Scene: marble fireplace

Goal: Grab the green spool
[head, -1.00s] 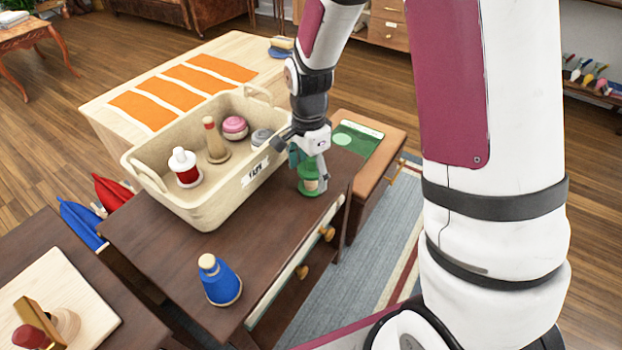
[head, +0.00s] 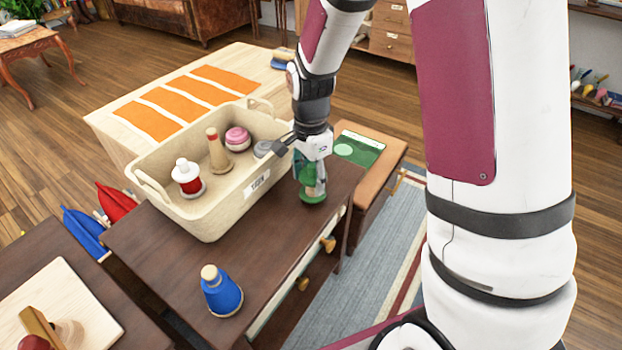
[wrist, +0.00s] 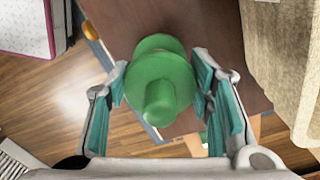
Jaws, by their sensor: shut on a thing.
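The green spool (head: 313,196) is near the right end of the dark wooden table, just right of the cream basket. My gripper (head: 312,174) reaches down from above and is shut on it. In the wrist view the green spool (wrist: 158,70) sits upright between the two teal finger pads of my gripper (wrist: 163,84), its round top and knob facing the camera. In the head view the fingers cover part of its body. I cannot tell whether its base touches the table or is slightly above it.
The cream basket (head: 212,219) holds a red-and-white spool, a tan one, a pink one and a grey one. A blue spool (head: 222,292) stands at the table's front. A brown bench (head: 384,172) stands beyond the table's right end.

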